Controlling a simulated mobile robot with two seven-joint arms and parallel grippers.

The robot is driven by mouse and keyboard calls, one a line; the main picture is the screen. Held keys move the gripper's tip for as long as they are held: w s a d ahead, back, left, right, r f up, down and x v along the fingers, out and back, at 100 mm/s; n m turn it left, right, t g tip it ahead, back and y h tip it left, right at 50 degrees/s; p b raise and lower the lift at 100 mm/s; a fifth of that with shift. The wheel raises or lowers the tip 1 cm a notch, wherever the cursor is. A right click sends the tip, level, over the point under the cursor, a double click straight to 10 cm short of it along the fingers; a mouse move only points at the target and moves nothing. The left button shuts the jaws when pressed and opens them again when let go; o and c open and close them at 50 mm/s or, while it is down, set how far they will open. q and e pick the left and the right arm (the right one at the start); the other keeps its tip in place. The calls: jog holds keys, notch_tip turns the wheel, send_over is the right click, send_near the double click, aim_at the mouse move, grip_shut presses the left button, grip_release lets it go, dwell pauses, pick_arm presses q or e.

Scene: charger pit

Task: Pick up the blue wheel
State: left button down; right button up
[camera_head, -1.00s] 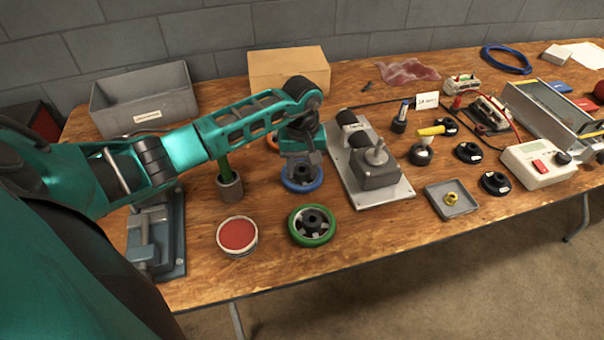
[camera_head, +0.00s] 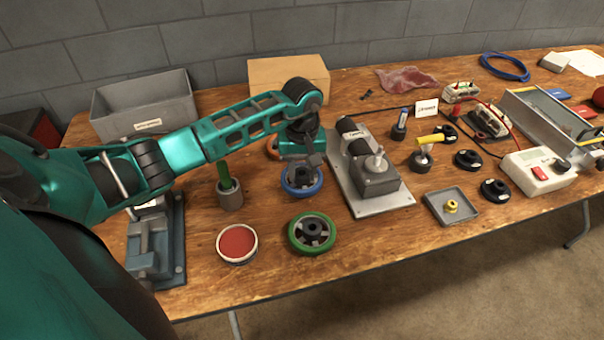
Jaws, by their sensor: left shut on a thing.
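The blue wheel (camera_head: 302,191) has a blue rim and a dark hub. It is at the middle of the wooden table, between the grey cup and the motor plate. My left gripper (camera_head: 302,172) comes down over it from above and is shut on it; the fingers are partly hidden against the dark hub. I cannot tell whether the wheel touches the table. My right gripper is not in view.
A green wheel (camera_head: 311,234) lies just in front. An orange wheel (camera_head: 272,147) is partly hidden behind my arm. The motor plate (camera_head: 384,207) stands close on the right, the grey cup (camera_head: 230,196) on the left. A tin with red content (camera_head: 237,244) is front left.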

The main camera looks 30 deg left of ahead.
pick_arm(q)
notch_tip(320, 180, up, 19)
jog(key=shift+f+p, duration=0.15)
jog(key=shift+p, duration=0.2)
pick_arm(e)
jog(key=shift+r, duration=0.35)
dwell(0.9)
